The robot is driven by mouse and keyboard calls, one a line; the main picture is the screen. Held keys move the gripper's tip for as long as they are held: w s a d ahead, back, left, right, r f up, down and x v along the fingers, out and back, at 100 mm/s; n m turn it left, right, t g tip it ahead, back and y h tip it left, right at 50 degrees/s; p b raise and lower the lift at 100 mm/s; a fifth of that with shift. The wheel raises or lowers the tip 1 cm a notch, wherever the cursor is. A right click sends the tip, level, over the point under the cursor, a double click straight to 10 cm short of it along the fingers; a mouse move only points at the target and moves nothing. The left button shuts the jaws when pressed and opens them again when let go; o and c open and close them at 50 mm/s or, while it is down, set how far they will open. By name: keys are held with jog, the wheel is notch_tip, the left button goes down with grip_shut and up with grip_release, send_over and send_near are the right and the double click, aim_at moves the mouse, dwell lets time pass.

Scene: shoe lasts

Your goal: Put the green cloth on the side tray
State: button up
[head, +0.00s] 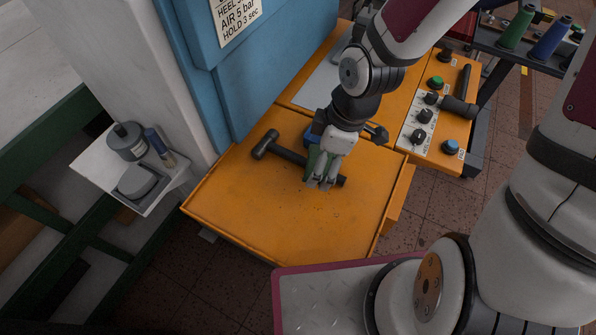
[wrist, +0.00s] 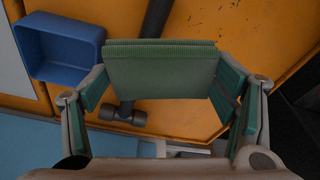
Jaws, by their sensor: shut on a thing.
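The green cloth (wrist: 160,72) is between the fingers of my gripper (wrist: 162,95) in the wrist view, its ribbed edge turned up. In the head view a little of the cloth (head: 314,163) shows beside my gripper (head: 320,182), which is shut on it above the orange table. The fingers hide most of the cloth there. The white side tray (head: 96,172) is at the left, on the side of the pale column, away from my gripper. It bears a grey canister, a grey block-like item and a blue-topped item.
A dark hammer (head: 266,145) lies on the orange table (head: 240,205), its handle passing behind my gripper. A blue bin (wrist: 60,48) is close by. A control panel (head: 425,125) with knobs is at the right. The table's front left is clear.

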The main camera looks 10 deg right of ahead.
aim_at(293, 131)
jog(key=shift+s+a+n, duration=0.15)
jog(key=shift+s+n, duration=0.05)
jog(key=shift+n, duration=0.2)
jog(key=shift+w+a+f, duration=0.1)
jog(key=shift+w+a, duration=0.05)
jog(key=shift+w, duration=0.1)
jog(key=shift+o, duration=0.2)
jog(key=w+a, duration=0.1)
jog(key=w, duration=0.4)
jog(key=w+a+f+b, duration=0.1)
jog(key=w, duration=0.4)
jog(key=w+a+b, duration=0.1)
jog(key=w, duration=0.4)
jog(key=shift+a+f, duration=0.25)
jog(key=x, duration=0.3)
jog(key=shift+s+d+f+b, duration=0.2)
jog(key=shift+d+f+b, duration=0.1)
jog(key=shift+d+f, duration=0.05)
jog(key=c, duration=0.4)
jog(key=o, duration=1.5)
jog(key=shift+r, duration=0.1)
jog(key=shift+r, duration=0.1)
